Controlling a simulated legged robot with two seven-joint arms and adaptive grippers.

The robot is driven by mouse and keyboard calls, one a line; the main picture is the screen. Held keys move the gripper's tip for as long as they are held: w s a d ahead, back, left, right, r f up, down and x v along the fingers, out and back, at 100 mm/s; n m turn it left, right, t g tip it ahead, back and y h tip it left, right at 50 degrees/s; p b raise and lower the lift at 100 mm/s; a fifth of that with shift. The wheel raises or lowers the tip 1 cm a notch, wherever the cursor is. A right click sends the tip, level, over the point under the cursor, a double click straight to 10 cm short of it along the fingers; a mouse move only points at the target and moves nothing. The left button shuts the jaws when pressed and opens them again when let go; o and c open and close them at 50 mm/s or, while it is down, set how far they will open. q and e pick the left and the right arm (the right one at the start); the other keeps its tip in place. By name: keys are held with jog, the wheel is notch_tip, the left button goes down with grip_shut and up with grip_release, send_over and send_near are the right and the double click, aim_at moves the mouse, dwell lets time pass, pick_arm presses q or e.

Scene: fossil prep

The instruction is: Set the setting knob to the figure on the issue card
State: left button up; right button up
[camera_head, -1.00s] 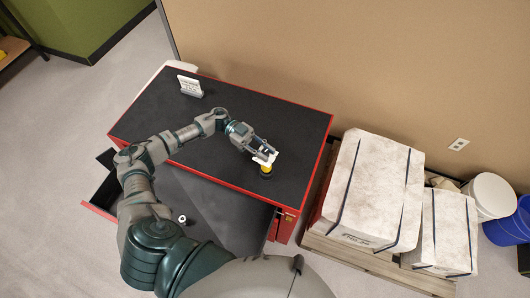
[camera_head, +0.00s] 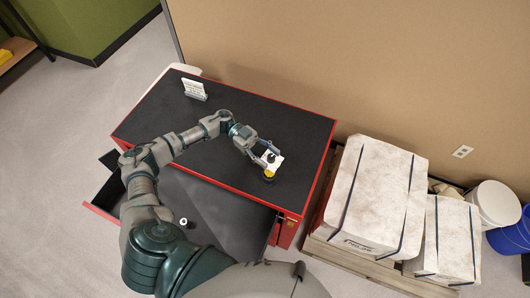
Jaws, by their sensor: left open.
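A small device with a white face, a black knob (camera_head: 271,156) and a yellow base (camera_head: 269,178) stands on the black cabinet top, near its right front. My left gripper (camera_head: 268,151) is open at the device, its fingers close around the knob area; I cannot tell whether they touch it. A white card in a grey stand (camera_head: 194,89) stands upright at the far left of the top; its writing is too small to read. My right gripper is not in view.
The red cabinet (camera_head: 250,199) has an open drawer (camera_head: 215,215) at its front with a small white round item (camera_head: 183,222) in it. Strapped white blocks (camera_head: 372,195) sit on a pallet to the right. The middle of the top is clear.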

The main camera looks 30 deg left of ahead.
pick_arm(q)
jog(key=v, duration=1.2)
dwell(0.5)
